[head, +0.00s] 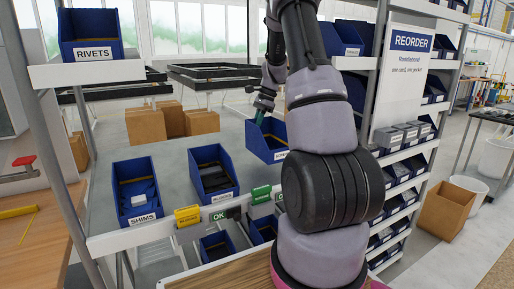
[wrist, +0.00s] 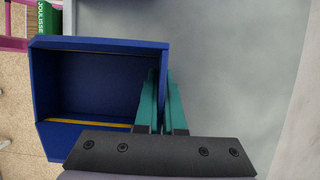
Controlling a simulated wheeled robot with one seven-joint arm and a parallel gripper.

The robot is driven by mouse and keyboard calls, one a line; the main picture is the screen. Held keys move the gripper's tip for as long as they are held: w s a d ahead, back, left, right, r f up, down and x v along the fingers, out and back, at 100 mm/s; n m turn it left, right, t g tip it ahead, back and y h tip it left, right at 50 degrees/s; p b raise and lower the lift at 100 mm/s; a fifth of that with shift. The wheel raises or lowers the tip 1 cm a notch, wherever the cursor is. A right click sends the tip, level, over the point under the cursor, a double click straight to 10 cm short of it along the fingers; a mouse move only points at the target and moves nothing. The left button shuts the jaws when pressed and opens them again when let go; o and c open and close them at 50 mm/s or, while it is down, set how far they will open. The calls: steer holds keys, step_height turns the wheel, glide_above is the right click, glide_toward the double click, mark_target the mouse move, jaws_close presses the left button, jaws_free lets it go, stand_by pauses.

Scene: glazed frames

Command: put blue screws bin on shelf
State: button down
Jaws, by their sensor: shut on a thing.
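A blue open-topped bin (head: 262,144) hangs at or just above the grey shelf (head: 232,137), its front label partly hidden by my arm and unreadable. My gripper (head: 262,113) is shut on a wall of this bin. In the wrist view the teal fingers of my gripper (wrist: 164,82) pinch the right wall of the blue bin (wrist: 100,45). The bin looks empty except for a yellow strip inside. I cannot tell whether its base touches the shelf.
On the same shelf stand a SHIMS bin (head: 136,190) and another blue bin (head: 212,172) to the left. A RIVETS bin (head: 91,34) sits on a higher shelf. Cardboard boxes (head: 146,125) stand behind. Green and yellow tags (head: 187,215) line the front edge. A bin rack (head: 397,180) stands right.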

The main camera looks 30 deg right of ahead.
steer(key=shift+f, duration=2.25)
steer(key=shift+f, duration=0.15)
steer(key=shift+f, duration=0.25)
steer(key=c, duration=1)
jaws_free()
steer(key=v, duration=0.8)
steer(key=shift+a+r, duration=0.1)
steer(key=shift+r, duration=0.05)
steer(key=shift+s, duration=0.15)
